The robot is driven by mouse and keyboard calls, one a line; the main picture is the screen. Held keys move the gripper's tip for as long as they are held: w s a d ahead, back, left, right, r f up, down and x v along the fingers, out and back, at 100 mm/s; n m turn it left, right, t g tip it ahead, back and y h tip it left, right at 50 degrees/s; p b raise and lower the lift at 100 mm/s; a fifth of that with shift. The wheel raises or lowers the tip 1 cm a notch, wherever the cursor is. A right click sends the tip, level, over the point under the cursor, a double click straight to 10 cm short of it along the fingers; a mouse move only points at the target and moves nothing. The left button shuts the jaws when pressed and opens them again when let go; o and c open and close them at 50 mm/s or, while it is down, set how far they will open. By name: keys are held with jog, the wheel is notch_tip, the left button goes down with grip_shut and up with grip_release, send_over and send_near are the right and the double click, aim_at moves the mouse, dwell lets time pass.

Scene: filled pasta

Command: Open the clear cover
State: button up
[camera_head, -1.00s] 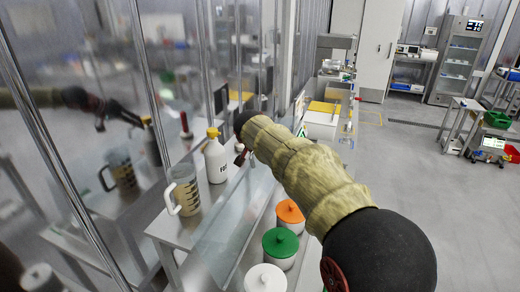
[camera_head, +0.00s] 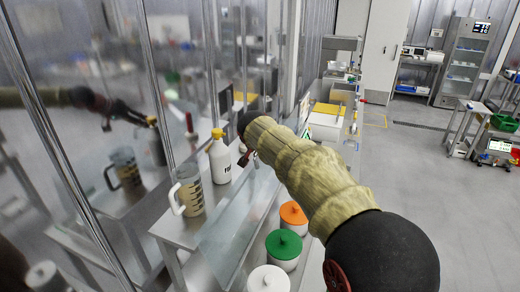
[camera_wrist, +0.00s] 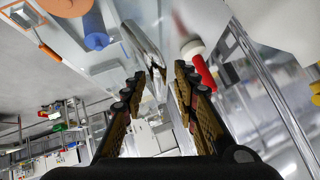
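The clear cover (camera_head: 228,222) is a see-through panel along the front of the steel bench, below my forearm. In the wrist view a bent, shiny metal bar, which looks like a handle (camera_wrist: 143,42), runs down toward the gap between my fingers. My gripper (camera_wrist: 158,72) is open, with one finger on each side of the bar's lower end. I cannot tell whether either finger touches it. In the head view my gripper (camera_head: 246,157) is small and partly hidden by my arm, just right of the white bottle.
A white bottle with a yellow cap (camera_head: 219,160) and a measuring jug (camera_head: 188,191) stand on the bench. White tubs with orange (camera_head: 293,213), green (camera_head: 284,244) and white (camera_head: 268,280) lids stand right of the cover. Glass panels line the left.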

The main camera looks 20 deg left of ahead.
jog(key=v, duration=1.2)
jog(key=s+d+f+g+h+b, duration=0.15)
jog(key=s+d, duration=0.35)
jog(key=d, duration=0.5)
jog(key=s+d+f+n+b, duration=0.1)
jog(key=s+d+f, duration=0.1)
jog(key=s+d, duration=0.5)
jog(key=s+d+f+g+h+b, duration=0.1)
jog(key=s+d+f+b, duration=0.15)
jog(key=d, duration=0.95)
jog(key=s+d+f+b, duration=0.1)
jog(key=s+d+f, duration=0.3)
jog(key=s, duration=0.3)
jog(key=s+d+f+n+g+b, duration=0.1)
jog(key=s+d+f, duration=0.2)
jog(key=s+f, duration=0.3)
jog(key=s+d+f+b, duration=0.1)
jog(key=s+d+f, duration=0.3)
jog(key=s, duration=0.5)
jog(key=shift+s+d+f, duration=0.35)
jog(key=shift+f, duration=0.05)
